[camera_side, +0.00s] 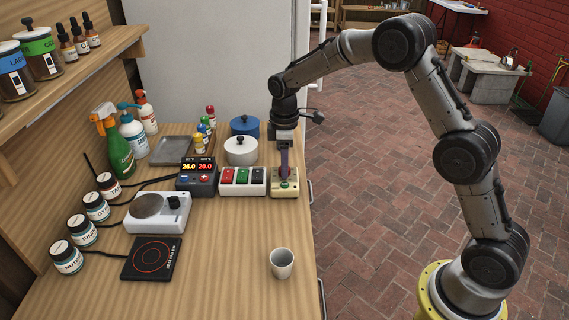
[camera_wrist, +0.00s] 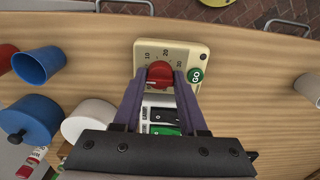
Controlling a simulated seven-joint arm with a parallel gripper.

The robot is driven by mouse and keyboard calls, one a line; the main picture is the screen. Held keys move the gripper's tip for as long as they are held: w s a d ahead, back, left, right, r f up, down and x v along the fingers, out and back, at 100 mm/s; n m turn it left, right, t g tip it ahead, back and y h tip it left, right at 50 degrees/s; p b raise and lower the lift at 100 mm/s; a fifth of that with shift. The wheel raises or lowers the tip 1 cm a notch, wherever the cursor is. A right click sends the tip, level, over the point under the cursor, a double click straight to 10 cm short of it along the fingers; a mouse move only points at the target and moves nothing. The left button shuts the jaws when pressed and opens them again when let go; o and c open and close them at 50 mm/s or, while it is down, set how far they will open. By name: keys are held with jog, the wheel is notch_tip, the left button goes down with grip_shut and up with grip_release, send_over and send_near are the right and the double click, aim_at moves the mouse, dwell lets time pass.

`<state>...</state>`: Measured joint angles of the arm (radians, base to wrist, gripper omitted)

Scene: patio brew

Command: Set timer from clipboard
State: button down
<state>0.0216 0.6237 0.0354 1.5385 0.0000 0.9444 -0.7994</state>
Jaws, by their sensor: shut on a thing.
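In the side view the timer (camera_side: 277,190) stands near the counter's right edge, right of the switch box. My gripper (camera_wrist: 160,77) comes down from above and is shut on the red knob, one purple finger on each side. In the side view my gripper (camera_side: 285,172) covers the knob. The knob's exact setting is hard to read. I see no clipboard in either view.
A box of red, green and black switches (camera_side: 243,180) stands close beside the timer, then a red-and-yellow display unit (camera_side: 197,178). White (camera_side: 240,151) and blue (camera_side: 244,125) pots stand behind. A grey cup (camera_side: 282,264) stands in front, with bare counter around it.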

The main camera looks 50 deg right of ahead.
jog(key=shift+m, duration=0.3)
jog(key=m, duration=0.4)
jog(key=shift+r+m, duration=0.1)
jog(key=shift+m, duration=2.4)
jog(key=c, duration=0.7)
grip_release()
jog(key=shift+c, duration=0.2)
notch_tip(320, 180, up, 14)
